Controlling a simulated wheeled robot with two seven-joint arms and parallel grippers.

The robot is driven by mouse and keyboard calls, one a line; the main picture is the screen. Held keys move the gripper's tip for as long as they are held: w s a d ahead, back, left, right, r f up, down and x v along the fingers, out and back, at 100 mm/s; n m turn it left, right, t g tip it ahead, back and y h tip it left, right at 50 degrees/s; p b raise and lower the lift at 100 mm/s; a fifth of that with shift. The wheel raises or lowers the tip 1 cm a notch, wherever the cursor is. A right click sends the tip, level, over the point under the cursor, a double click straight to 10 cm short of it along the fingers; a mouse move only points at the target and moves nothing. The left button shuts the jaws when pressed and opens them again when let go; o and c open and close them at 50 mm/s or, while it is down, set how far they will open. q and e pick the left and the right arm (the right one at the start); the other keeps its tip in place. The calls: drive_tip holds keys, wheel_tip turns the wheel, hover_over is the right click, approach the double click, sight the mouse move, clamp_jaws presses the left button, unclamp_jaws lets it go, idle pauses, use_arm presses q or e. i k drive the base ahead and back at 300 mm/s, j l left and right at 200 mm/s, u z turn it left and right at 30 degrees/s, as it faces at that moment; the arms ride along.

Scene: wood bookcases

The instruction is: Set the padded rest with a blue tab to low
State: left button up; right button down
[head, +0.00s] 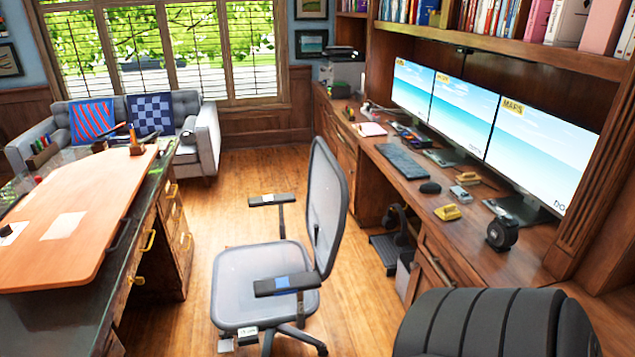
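A grey mesh office chair (262,268) stands on the wood floor in the middle of the head view, its back (327,205) toward the right. The near armrest (287,284) is a dark pad with a blue tab on top, on a short visible post (300,304). The far armrest (271,199) is a dark pad with a small pale mark, on a longer visible post (281,222). I cannot tell the exact height setting of either. Neither of my grippers is in view.
A dark-topped desk (40,325) with an orange-brown board stands left. A wooden desk (470,232) with several monitors runs along the right. A black padded chair back (490,325) fills the lower right. Open floor (235,185) lies behind the office chair.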

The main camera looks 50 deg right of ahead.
sight(296, 284)
drive_tip(key=z, duration=1.4)
